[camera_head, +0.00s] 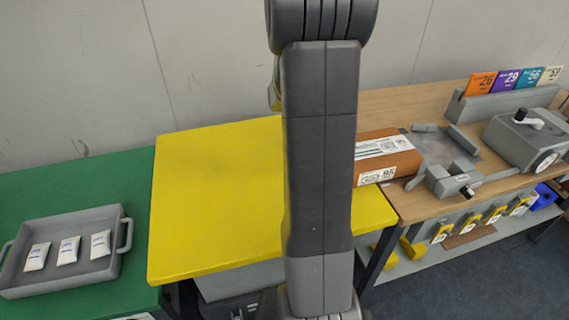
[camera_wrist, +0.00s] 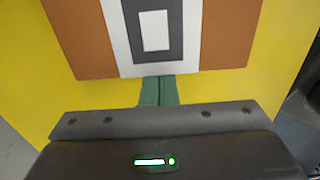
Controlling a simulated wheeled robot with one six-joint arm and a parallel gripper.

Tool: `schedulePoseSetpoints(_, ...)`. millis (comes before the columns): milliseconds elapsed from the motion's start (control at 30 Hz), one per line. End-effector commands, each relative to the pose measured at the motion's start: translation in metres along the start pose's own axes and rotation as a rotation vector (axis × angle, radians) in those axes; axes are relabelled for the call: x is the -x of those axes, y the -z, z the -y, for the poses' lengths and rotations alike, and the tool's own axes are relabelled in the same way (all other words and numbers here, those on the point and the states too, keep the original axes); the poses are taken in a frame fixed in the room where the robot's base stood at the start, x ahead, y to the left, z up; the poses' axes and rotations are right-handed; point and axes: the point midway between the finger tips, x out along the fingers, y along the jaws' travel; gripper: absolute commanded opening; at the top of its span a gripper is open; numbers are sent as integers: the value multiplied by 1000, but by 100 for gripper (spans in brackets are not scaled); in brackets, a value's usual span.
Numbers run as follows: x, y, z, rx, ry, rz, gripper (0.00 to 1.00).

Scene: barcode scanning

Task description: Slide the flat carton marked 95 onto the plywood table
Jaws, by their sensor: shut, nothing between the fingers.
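The flat carton marked 95 (camera_head: 388,154) is orange-brown with white labels. In the head view its right part lies over the left edge of the plywood table (camera_head: 420,100); its left part is hidden behind my arm. In the wrist view the near part of the carton (camera_wrist: 85,35), with a grey-and-white printed panel, lies over the yellow table (camera_wrist: 30,95). My gripper (camera_wrist: 158,80) has green fingers, shut and empty, at the middle of the carton's near edge. They look in contact or very close. The head view hides my gripper behind my arm.
The yellow table (camera_head: 220,190) is otherwise clear where visible. On the plywood table, a grey clamp-like fixture (camera_head: 450,180) and a grey machine (camera_head: 525,135) stand right of the carton. Numbered cards (camera_head: 505,80) stand at the back. A grey tray (camera_head: 107,275) with white packets sits left.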

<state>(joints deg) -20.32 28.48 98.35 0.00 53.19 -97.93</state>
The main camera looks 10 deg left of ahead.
Motion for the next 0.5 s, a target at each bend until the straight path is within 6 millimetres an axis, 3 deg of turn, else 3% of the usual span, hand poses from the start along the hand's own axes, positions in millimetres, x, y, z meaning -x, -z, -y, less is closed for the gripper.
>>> schedulePoseSetpoints(500,2,-128,1,-7,0,1,0)
